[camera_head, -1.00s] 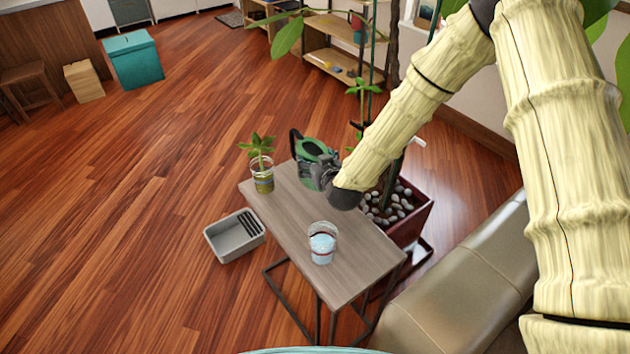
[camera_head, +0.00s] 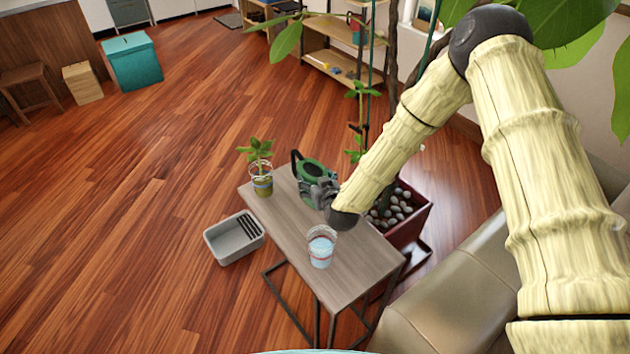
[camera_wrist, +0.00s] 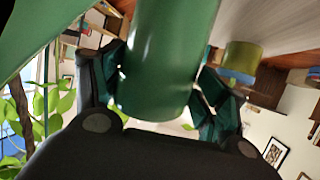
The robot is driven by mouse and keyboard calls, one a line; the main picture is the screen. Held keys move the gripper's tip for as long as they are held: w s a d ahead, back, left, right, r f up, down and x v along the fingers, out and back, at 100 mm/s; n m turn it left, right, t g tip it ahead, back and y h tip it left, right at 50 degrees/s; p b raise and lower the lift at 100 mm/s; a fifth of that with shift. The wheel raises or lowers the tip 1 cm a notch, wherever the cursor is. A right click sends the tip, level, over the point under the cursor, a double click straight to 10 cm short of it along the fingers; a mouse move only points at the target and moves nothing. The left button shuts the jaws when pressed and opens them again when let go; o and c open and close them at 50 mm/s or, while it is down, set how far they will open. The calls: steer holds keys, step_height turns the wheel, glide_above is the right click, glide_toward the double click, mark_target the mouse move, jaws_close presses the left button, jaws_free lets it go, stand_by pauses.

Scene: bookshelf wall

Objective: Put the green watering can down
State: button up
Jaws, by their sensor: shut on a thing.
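The green watering can (camera_head: 307,172), with a dark handle, is at the far part of the small side table (camera_head: 290,215). It is low over the tabletop; I cannot tell whether its base touches. My gripper (camera_head: 324,190) is shut on it from the near right side and hides part of it. In the wrist view the green body of the can (camera_wrist: 168,60) fills the space between the two fingers of my gripper (camera_wrist: 165,90).
A plant cutting in a glass (camera_head: 262,177) stands left of the can. A glass of pale blue liquid (camera_head: 321,247) stands nearer, close to my wrist. A potted tree with pebbles (camera_head: 400,205) is right of the table, a grey tray (camera_head: 232,240) left. The tabletop's near end is clear.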

steer(key=o, duration=1.1)
steer(key=shift+o, duration=0.2)
steer(key=shift+r, duration=0.1)
steer(key=shift+s, duration=0.3)
steer(key=b+v, duration=0.1)
steer(key=v, duration=1)
steer(key=shift+s+r+b, duration=0.15)
steer(key=shift+s+b, duration=0.05)
steer(key=shift+b, duration=0.2)
steer(key=shift+d, duration=0.15)
